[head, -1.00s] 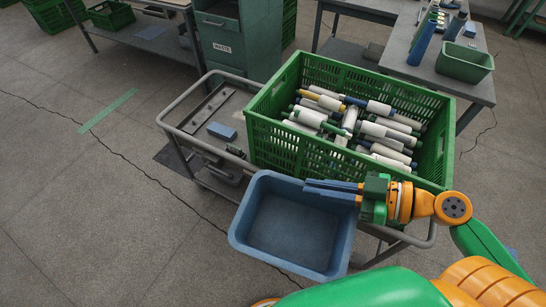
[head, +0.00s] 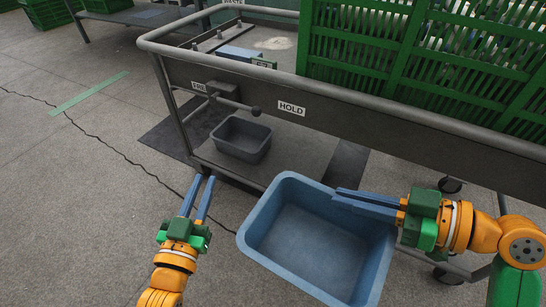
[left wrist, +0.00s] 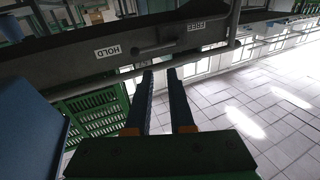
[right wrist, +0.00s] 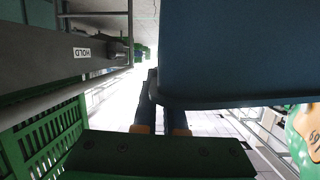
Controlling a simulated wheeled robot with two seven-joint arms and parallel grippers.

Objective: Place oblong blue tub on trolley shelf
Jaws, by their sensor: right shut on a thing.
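The oblong blue tub (head: 310,250) is empty and hangs in front of the trolley (head: 370,128), a little tilted in the head view. My right gripper (head: 335,196) is shut on its far right rim; in the right wrist view the tub (right wrist: 235,50) fills the upper right, its wall between the fingers (right wrist: 148,88). The trolley's lower shelf (head: 305,152) shows bare grey right of a small grey bin (head: 242,138). My left gripper (head: 203,180) is left of the tub, empty, its fingers apart; the left wrist view shows the gap between them (left wrist: 160,75).
A green slatted crate (head: 400,50) stands on the trolley top at the right. A "HOLD" label (head: 291,108) and a small handle (head: 235,103) are on the trolley's front side. A dark mat (head: 175,135) lies on the floor at left.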

